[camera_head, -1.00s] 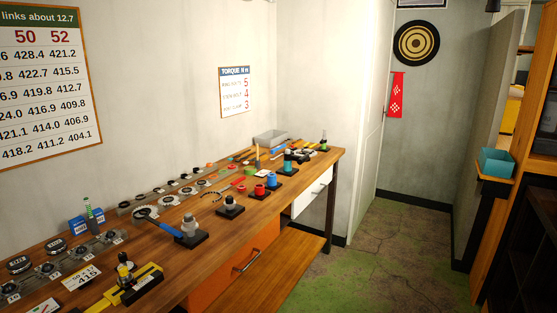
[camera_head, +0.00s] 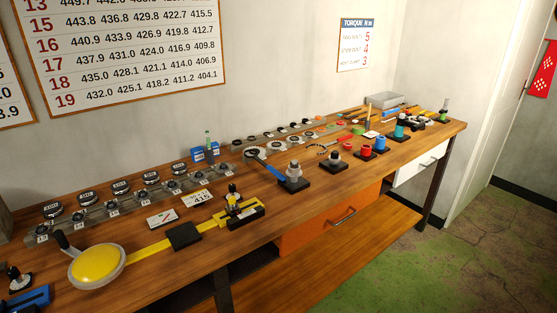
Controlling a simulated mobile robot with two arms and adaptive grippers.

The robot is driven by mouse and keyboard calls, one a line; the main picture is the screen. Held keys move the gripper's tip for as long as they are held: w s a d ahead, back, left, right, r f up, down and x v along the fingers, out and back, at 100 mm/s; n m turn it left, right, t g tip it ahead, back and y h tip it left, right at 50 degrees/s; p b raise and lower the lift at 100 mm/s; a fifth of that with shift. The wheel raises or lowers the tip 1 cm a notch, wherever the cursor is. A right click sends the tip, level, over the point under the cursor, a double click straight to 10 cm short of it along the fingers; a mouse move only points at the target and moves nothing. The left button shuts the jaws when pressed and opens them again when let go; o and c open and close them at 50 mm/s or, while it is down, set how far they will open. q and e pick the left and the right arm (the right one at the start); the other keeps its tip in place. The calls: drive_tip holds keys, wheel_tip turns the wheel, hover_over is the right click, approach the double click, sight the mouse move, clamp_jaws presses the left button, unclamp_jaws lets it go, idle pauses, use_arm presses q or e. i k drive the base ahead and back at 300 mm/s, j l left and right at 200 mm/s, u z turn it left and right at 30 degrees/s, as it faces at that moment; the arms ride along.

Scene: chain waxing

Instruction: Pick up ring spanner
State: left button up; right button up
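I cannot tell for sure which tool is the ring spanner. A blue-handled tool with a round grey head (camera_head: 254,154) lies on the workbench (camera_head: 268,207), its handle reaching to a grey fitting on a black base (camera_head: 294,177). At the bench's far right end, several small tools (camera_head: 392,114) lie close together, too small to make out. Neither of my grippers shows in this view.
A yellow bar tool with a round yellow disc (camera_head: 97,264) takes up the bench's front left. Red (camera_head: 365,149) and blue (camera_head: 379,144) pieces stand toward the right. A grey tray (camera_head: 385,100) sits at the back. Green-brown floor (camera_head: 420,270) is clear at right.

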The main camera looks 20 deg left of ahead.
sight(278, 175)
drive_tip(key=i+l+u, duration=0.1)
drive_tip(key=u, duration=0.5)
drive_tip(key=i+l+u, duration=0.15)
drive_tip(key=l, duration=0.15)
drive_tip(key=i+l+u, duration=0.35)
drive_tip(key=l, duration=0.3)
drive_tip(key=l+u, duration=0.2)
drive_tip(key=l, duration=0.15)
drive_tip(key=i+l+u, duration=0.15)
drive_tip(key=l, duration=0.25)
